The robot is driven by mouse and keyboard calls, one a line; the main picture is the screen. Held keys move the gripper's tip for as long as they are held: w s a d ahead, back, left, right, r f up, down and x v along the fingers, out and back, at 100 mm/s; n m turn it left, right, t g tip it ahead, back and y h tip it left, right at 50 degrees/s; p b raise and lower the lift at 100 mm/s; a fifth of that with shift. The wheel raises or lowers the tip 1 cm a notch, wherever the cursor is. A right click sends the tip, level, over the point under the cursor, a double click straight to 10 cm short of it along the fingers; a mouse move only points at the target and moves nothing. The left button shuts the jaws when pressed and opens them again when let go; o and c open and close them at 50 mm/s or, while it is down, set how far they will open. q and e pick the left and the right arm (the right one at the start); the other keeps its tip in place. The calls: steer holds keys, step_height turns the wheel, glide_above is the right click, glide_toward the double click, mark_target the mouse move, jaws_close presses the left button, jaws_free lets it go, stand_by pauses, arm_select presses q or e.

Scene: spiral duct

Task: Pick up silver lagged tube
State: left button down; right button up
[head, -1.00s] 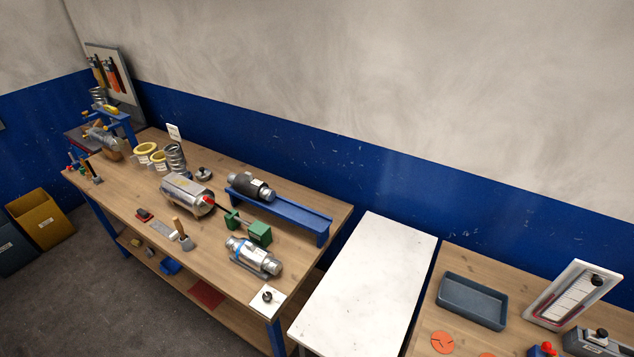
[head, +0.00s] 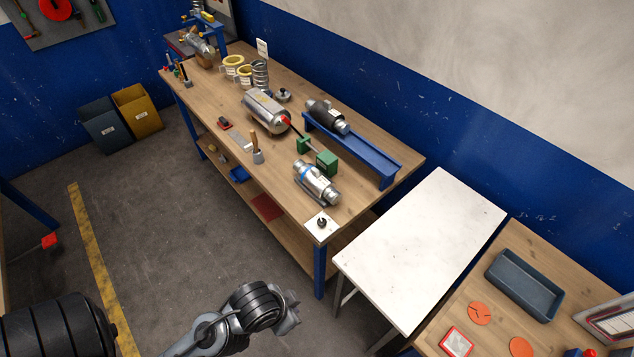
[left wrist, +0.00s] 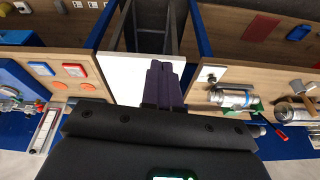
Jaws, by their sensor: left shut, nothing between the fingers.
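A silver tube with a blue band and bright metal ends (head: 316,182) lies in a low cradle near the front right corner of the long wooden bench. It also shows in the left wrist view (left wrist: 232,98), right of my fingers. A larger silver cylinder (head: 264,110) lies farther back on the same bench. My left gripper (left wrist: 163,84) is shut and empty, with its dark fingers side by side, apart from the tube and seen against the white table. In the head view, my arm is at the bottom, in front of the benches. My right gripper is not in view.
A dark lagged tube (head: 327,115) rests on a blue rail (head: 352,150). A green clamp (head: 327,162) stands just behind the banded tube, and a white square with a black knob (head: 321,223) in front. The white table (head: 425,245) is bare. A grey tray (head: 524,286) lies right.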

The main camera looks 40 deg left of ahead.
arm_select(q)
steer(key=c, duration=1.8)
jaws_free()
steer(key=o, duration=1.2)
steer(key=shift+c, duration=0.2)
